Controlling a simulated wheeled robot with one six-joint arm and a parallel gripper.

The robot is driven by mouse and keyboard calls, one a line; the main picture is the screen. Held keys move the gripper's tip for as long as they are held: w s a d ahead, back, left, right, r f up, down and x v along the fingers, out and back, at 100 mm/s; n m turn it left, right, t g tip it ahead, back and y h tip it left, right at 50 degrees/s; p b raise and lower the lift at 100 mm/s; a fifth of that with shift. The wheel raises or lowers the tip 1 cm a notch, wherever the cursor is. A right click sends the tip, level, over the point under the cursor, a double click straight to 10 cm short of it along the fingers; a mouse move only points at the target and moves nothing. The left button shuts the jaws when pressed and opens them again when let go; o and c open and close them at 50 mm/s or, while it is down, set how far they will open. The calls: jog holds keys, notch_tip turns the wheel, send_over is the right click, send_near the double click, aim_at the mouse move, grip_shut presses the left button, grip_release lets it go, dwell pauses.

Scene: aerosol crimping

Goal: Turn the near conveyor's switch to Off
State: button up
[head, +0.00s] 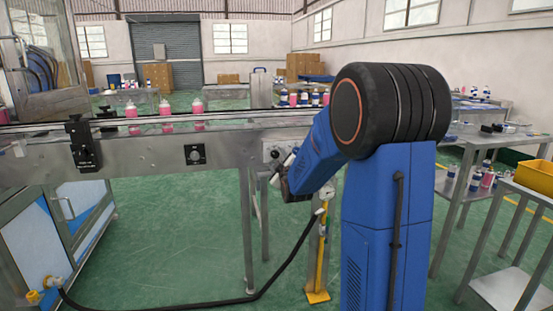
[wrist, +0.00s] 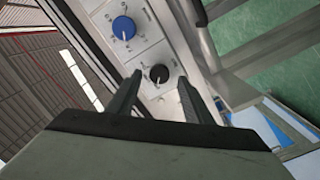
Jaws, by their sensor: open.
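The near conveyor (head: 130,150) runs across the left and middle of the head view. My gripper (head: 281,168) is close to a small panel of controls (head: 273,153) on its side, partly covered by my arm. In the wrist view, my gripper (wrist: 160,78) is open, with one finger on each side of a small black knob (wrist: 159,73) with a pale pointer line. I cannot tell whether the fingers touch it. A larger blue knob (wrist: 123,27) sits beside it on the same pale panel. The labels are too small to read.
Several pink bottles (head: 165,115) stand on the conveyor. A black hose (head: 210,304) curves below it. A table with a yellow bin (head: 535,177) is at right. Green floor lies open under the conveyor.

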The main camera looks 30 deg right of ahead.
jog(key=v, duration=1.4)
jog(key=s+a+f+m+g+y, duration=0.1)
jog(key=s+a+f+m+g, duration=0.1)
jog(key=s, duration=0.9)
jog(key=s+a+f+m+g+y, duration=0.2)
jog(key=s+a+f+g, duration=0.2)
jog(key=s+a, duration=0.5)
jog(key=s+a+f+m+g+y, duration=0.2)
jog(key=s+a+g, duration=0.4)
jog(key=s, duration=0.9)
jog(key=shift+s+a+f+m+g, duration=0.15)
jog(key=shift+s+f+m+g, duration=0.15)
jog(key=shift+f+m, duration=0.2)
